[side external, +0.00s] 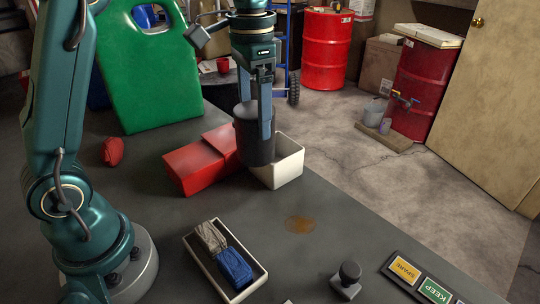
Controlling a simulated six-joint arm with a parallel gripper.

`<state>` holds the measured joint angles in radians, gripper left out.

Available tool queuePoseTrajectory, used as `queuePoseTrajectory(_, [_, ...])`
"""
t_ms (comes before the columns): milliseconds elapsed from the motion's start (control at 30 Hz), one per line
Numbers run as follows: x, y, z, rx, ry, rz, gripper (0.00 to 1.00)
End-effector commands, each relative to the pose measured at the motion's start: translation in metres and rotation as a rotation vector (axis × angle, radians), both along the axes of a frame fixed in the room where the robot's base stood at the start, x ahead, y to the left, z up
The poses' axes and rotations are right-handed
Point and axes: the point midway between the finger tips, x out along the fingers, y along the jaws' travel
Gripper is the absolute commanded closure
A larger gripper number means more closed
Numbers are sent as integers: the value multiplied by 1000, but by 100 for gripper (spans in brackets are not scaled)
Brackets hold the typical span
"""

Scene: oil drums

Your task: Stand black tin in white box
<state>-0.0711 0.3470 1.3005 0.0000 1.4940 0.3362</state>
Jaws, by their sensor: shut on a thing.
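The black tin (254,142) is upright between the fingers of my gripper (256,108), which is shut on it. The white box (287,170) is a small open box on the dark table. The tin overlaps the left part of the white box in the picture and hides its left side and much of its inside. I cannot tell whether the tin's base is above the box's rim or inside it.
A red box (194,168) stands close on the left of the white box. A red lump (112,151) and a green jerrycan (150,65) are further left. A tray (243,287) with grey and blue bundles, a black knob-topped object (347,280) and a sign plate (420,281) lie in front.

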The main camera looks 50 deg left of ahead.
Motion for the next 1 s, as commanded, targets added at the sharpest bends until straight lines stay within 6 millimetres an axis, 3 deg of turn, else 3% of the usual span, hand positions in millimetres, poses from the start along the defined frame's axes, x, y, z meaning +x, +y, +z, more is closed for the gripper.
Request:
queuePoseTrajectory(200, [-3, 4, 6, 1, -15, 16, 91])
queuePoseTrajectory(500, [-39, 19, 5, 0, -11, 192, 91])
queuePoseTrajectory(667, [-50, 19, -1, 0, 0, 238, 91])
queuePoseTrajectory(867, [-35, 21, 16, 0, -3, 204, 91])
queuePoseTrajectory(1000, [-15, 24, 26, -1, -2, 160, 91])
